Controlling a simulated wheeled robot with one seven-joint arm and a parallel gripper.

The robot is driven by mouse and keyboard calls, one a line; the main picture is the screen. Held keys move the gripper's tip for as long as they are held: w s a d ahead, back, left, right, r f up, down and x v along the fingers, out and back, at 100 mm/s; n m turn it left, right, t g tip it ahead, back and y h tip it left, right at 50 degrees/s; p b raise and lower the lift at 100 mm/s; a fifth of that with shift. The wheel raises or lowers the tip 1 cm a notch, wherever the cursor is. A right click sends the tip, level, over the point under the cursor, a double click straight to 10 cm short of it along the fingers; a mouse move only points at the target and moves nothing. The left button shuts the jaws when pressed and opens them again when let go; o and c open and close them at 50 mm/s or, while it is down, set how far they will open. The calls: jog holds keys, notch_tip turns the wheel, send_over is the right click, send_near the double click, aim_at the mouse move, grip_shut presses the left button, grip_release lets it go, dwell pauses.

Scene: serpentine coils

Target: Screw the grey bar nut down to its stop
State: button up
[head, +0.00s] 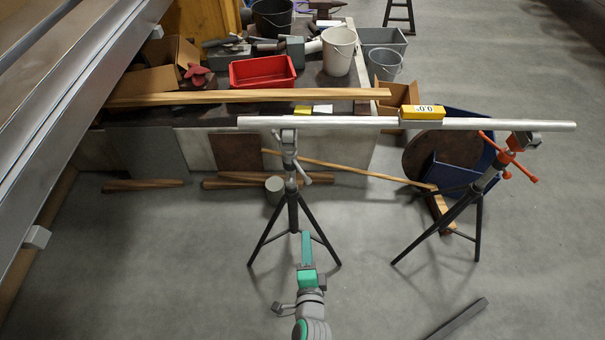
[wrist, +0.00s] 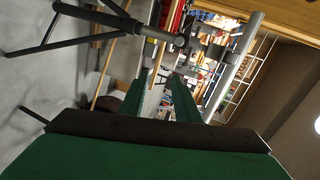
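The grey bar nut (head: 304,176) sits on the upper column of the left tripod stand (head: 292,205), just below the pipe. Its bar sticks out to the lower right. A long silver pipe (head: 340,122) rests across this stand and the right stand. My gripper (head: 306,236) is in front of and below the left stand, apart from the nut. In the wrist view its two green fingers (wrist: 160,74) stand apart with nothing between them. The stand's column (wrist: 155,33) and the pipe (wrist: 235,68) show beyond them. How far down the nut sits is too small to tell.
A yellow level (head: 422,112) sits on the pipe. The right stand (head: 478,190) carries an orange bar nut (head: 512,160). Behind are a cluttered workbench, a red tray (head: 262,72) and a blue bin (head: 465,150). A dark bar (head: 458,318) lies front right; floor between the stands is mostly clear.

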aim_at(303, 173)
jog(key=w+m+y, duration=0.1)
jog(key=w+m, duration=0.1)
jog(key=w, duration=0.6)
jog(key=w+a+r+m+y, duration=0.1)
jog(key=w+m, duration=0.1)
jog(key=w, duration=0.6)
jog(key=w+r+m, duration=0.1)
jog(key=w, duration=0.7)
jog(key=shift+a+m+t+y, duration=0.15)
jog(key=shift+m+t+y, duration=0.15)
jog(key=shift+m+y, duration=0.1)
grip_shut()
